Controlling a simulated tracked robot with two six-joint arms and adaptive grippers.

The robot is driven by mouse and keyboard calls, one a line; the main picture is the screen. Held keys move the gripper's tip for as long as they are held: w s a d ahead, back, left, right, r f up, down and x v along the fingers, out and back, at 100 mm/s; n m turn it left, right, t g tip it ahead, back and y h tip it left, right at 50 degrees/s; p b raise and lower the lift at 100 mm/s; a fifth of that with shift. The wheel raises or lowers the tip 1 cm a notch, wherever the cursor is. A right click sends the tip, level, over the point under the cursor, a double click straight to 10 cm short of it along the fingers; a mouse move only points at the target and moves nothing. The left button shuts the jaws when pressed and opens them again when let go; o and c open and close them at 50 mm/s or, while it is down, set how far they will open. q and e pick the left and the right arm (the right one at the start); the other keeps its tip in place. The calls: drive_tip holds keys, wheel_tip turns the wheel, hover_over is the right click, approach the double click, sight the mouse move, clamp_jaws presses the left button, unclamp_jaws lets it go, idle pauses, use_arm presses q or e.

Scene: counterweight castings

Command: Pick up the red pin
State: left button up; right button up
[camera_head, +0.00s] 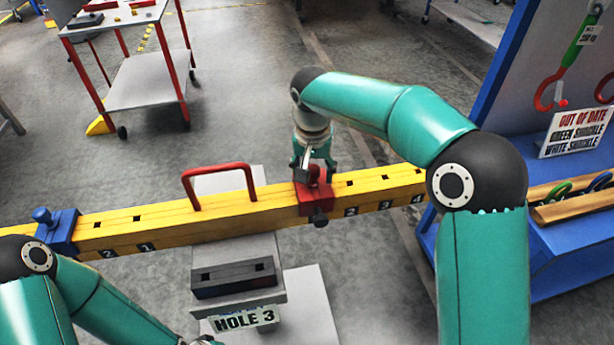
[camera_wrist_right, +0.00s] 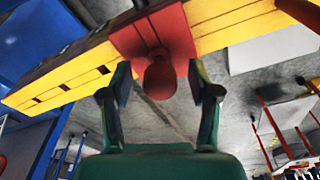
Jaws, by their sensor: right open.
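The red pin (camera_wrist_right: 158,80) has a rounded head and stands up from the red block (camera_head: 312,198) on the yellow beam (camera_head: 255,213). In the right wrist view my right gripper (camera_wrist_right: 160,84) is open, with one finger on each side of the pin's head. Gaps show between the head and both fingers. In the head view the pin (camera_head: 316,175) is partly hidden by my right gripper (camera_head: 314,164), which is above the block. My left arm enters at the lower left; its gripper fingers are not visible.
A blue block (camera_head: 57,232) with a knob sits at the beam's left end. A red handle (camera_head: 219,180) arches over the beam. A dark slotted block (camera_head: 234,278) stands in front, above a HOLE 3 sign (camera_head: 244,319). A blue rack (camera_head: 560,240) stands at right.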

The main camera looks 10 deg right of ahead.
clamp_jaws()
idle(0.3)
